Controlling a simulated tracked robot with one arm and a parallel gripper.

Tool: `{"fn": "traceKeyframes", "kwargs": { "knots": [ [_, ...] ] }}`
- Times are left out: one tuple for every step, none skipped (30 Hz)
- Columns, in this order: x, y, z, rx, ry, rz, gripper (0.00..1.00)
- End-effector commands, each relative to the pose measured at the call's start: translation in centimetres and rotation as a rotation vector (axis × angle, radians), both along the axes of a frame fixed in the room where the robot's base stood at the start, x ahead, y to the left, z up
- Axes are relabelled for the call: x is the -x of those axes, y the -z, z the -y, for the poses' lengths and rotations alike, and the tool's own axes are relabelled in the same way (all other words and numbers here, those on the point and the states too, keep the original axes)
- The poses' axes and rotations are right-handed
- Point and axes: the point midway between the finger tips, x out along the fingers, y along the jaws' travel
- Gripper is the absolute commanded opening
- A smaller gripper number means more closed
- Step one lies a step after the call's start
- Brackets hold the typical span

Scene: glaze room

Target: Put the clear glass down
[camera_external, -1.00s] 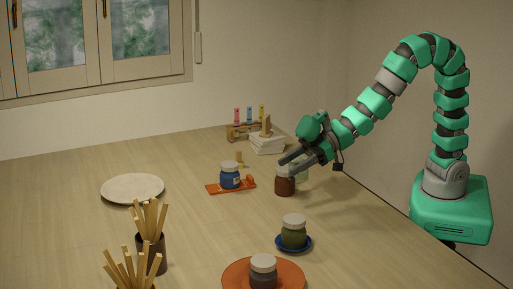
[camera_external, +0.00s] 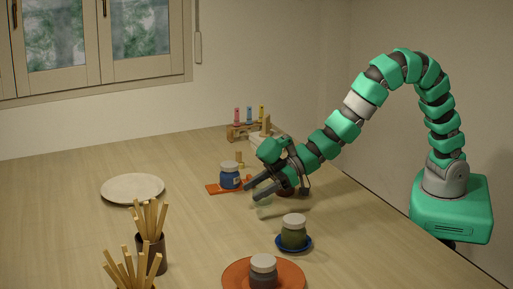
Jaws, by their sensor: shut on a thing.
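My gripper (camera_external: 254,192) is shut on the clear glass (camera_external: 263,209), over the middle of the table. The glass is faint and see-through, and the dark fingers cover part of it. I cannot tell whether its base touches the table. It is in front of the orange tile with the blue jar (camera_external: 229,177) and up and left of the green jar (camera_external: 293,233).
A brown jar (camera_external: 286,192) is mostly hidden behind my gripper. The green jar stands on a blue saucer (camera_external: 279,246), and a dark jar (camera_external: 263,272) on an orange plate (camera_external: 232,278). A pale plate (camera_external: 132,188) lies left. Bare table lies left of the glass.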

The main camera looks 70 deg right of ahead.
Motion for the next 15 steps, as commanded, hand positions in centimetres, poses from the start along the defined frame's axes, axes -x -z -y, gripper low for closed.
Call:
{"fn": "traceKeyframes", "kwargs": {
  "knots": [
    [-0.8, 0.1, -0.6, -0.002, 0.0, 0.001, 0.25],
    [-1.3, 0.1, -1.0, -0.002, 0.0, 0.001, 0.25],
    [-1.8, 0.2, -1.4, -0.001, 0.001, 0.0, 0.25],
    [-2.2, 0.3, -1.7, 0.0, 0.002, -0.002, 0.25],
    [-2.6, 0.4, -2.0, 0.0, 0.002, -0.002, 0.25],
    [-3.0, 0.4, -2.4, 0.0, 0.002, -0.002, 0.25],
    [-3.4, 0.3, -2.6, -0.002, 0.002, 0.0, 0.25],
    [-3.7, 0.3, -2.9, -0.003, 0.0, 0.002, 0.25],
    [-4.0, 0.3, -3.1, -0.003, 0.0, 0.002, 0.25],
    [-4.1, 0.4, -3.3, -0.002, 0.0, 0.001, 0.25],
    [-4.3, 0.4, -3.3, -0.001, 0.001, 0.0, 0.25],
    [-4.4, 0.5, -3.4, 0.0, 0.001, 0.0, 0.25],
    [-4.4, 0.6, -3.5, 0.0, 0.001, -0.001, 0.25],
    [-4.5, 0.6, -3.5, 0.001, 0.001, -0.002, 0.25],
    [-4.5, 0.8, -3.5, 0.001, 0.001, -0.002, 0.25]
  ]
}}
